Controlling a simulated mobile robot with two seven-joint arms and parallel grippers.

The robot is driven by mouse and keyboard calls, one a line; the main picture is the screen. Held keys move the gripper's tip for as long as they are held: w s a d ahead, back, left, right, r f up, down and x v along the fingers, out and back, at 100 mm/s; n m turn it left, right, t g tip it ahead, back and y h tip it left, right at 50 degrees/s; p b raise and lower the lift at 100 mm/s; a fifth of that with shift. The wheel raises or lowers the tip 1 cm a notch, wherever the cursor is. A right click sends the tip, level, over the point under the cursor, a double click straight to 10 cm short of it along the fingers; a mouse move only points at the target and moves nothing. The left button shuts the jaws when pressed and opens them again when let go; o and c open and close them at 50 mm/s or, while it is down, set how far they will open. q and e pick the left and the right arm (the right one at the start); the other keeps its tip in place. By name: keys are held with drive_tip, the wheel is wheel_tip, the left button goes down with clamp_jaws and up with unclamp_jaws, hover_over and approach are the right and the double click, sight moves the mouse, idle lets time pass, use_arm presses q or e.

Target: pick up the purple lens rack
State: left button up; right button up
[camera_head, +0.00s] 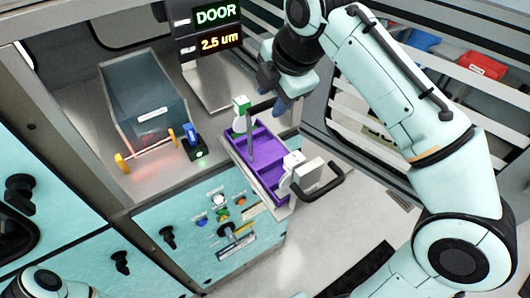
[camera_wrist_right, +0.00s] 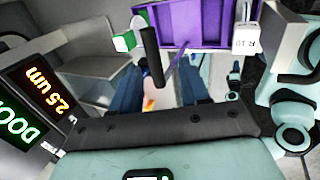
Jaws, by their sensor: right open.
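The purple lens rack (camera_head: 262,150) is a long divided tray on the counter's front right part, with a dark upright bar across its middle. It has a green-and-white piece at its far end and a white piece at its near end. In the right wrist view the rack (camera_wrist_right: 200,22) lies at the top, beyond the two blue fingers of the gripper (camera_wrist_right: 160,88). My left gripper is out of view; only part of that arm shows.
A dark translucent bin (camera_head: 145,95) stands left of the rack, with an orange-ended bar (camera_head: 147,150) and a blue-topped block (camera_head: 193,138) before it. A lit display (camera_head: 210,30) stands behind. A dark handle (camera_head: 325,185) juts out right of the rack's near end.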

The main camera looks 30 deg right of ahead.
sight(266, 103)
drive_tip(key=x, duration=0.5)
drive_tip(key=shift+w+r, duration=0.2)
drive_tip(key=shift+w, duration=0.15)
clamp_jaws()
drive_tip(key=shift+r, duration=0.1)
idle(0.9)
